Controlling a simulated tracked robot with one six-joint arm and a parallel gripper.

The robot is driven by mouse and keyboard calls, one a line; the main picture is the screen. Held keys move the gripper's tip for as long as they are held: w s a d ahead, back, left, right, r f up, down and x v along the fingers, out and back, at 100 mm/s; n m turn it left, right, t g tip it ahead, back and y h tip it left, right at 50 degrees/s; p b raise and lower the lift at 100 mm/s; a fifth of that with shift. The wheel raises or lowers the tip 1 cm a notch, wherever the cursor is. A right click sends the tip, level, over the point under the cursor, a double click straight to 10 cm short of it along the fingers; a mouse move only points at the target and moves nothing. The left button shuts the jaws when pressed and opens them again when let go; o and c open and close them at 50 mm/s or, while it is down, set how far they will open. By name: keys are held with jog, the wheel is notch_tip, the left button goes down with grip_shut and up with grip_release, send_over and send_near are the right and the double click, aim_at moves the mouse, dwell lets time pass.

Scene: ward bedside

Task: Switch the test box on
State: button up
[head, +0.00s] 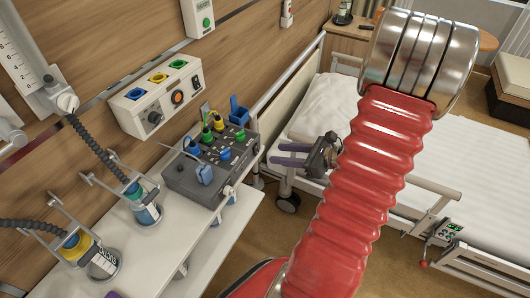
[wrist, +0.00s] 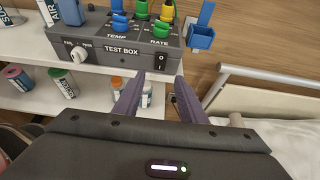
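The grey test box (head: 180,180) stands on the shelf. In the wrist view its front, marked TEST BOX (wrist: 95,50), faces me across the top. A black rocker switch (wrist: 159,61) with white marks sits at the right end of that front; I cannot tell which way it is tipped. A white knob (wrist: 78,53) is at the left end. My gripper (head: 271,153) is to the right of the box in the head view, apart from it. Its purple fingers (wrist: 159,78) are open and empty, with the tips below and either side of the switch in the wrist view.
Blue, green and yellow plugs stand on the box top. A blue holder (wrist: 201,38) is at its right side. Bottles stand on the lower shelf (wrist: 100,101). The bed (head: 470,160) with its rail is to the right. A wall panel (head: 155,100) hangs behind the box.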

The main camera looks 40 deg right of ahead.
aim_at(257, 152)
jog(key=shift+x, duration=3.5)
grip_shut()
